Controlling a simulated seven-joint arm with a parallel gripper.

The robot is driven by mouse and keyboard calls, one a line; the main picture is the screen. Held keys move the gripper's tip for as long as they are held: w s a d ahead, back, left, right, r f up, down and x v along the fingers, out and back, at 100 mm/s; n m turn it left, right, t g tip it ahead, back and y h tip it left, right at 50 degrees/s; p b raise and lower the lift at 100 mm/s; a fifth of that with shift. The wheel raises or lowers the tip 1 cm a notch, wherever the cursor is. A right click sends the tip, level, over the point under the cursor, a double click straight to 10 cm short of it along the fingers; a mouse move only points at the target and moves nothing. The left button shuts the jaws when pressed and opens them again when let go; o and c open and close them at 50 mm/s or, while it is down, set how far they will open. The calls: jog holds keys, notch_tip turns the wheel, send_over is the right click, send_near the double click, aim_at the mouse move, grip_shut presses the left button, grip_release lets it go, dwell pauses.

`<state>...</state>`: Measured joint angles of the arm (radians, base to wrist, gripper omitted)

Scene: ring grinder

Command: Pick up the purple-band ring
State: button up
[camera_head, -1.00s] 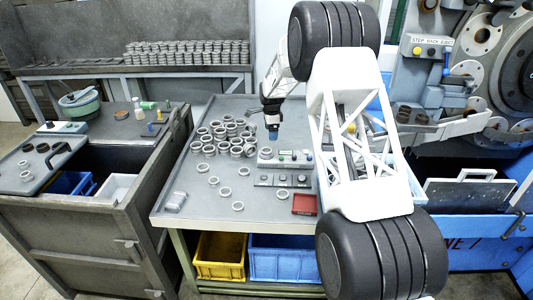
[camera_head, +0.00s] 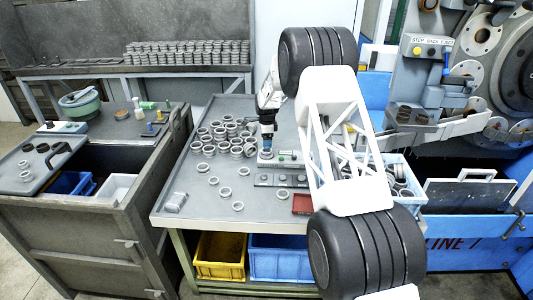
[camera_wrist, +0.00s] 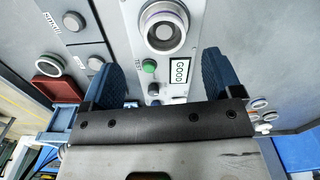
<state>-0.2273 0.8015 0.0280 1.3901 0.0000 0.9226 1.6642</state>
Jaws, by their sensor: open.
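The purple-band ring (camera_wrist: 163,10) sits on the round seat of a grey gauge station (camera_wrist: 123,30), which has a lit GOOD display (camera_wrist: 180,71). A faint purple tint shows on the ring in the wrist view. My gripper (camera_wrist: 160,60) is open and empty, with its two blue fingers spread over the station. The ring lies just beyond the fingertips in the wrist view and is apart from them. In the head view my gripper (camera_head: 267,145) points down over the left end of the station (camera_head: 288,156), and the ring there is hard to make out.
Many loose rings (camera_head: 222,135) are piled left of the station, with several single ones nearer the table's front. A button panel (camera_head: 282,180) and a red tray (camera_head: 302,204) lie in front. A blue crate (camera_head: 408,170) of rings stands at right.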

aim_at(267, 152)
jog(key=shift+f, duration=0.65)
jog(key=shift+f, duration=0.1)
jog(key=shift+w+f, duration=0.15)
jog(key=shift+f, duration=1.1)
jog(key=shift+w+f, duration=0.1)
jog(key=shift+f, duration=1.1)
jog(key=shift+c, duration=0.3)
jog(key=c, duration=1.1)
jog(key=shift+r, duration=0.15)
